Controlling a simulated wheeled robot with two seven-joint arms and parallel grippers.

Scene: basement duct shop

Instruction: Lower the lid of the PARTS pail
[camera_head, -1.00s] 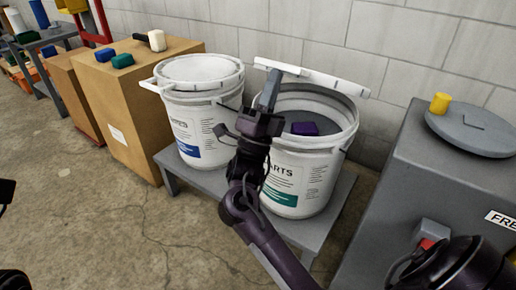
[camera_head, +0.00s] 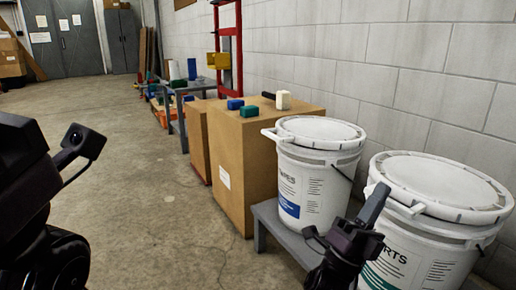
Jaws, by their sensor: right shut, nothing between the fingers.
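The PARTS pail (camera_head: 420,262) is white with a teal label and stands at the right of the picture. Its white lid (camera_head: 440,182) now lies flat over the pail's mouth, so the inside is hidden. My right gripper (camera_head: 374,205) is shut and empty, in front of the pail's left side near the lid's rim. I cannot tell whether it touches the rim. Parts of my left arm show dark at the left edge, with no clear view of its fingers.
A second white pail (camera_head: 312,186) with a blue label and a closed lid stands left of the PARTS pail. Both are on a low grey bench (camera_head: 272,222). A cardboard box (camera_head: 235,165) with small blocks on top stands further left. The floor (camera_head: 150,200) at left is open.

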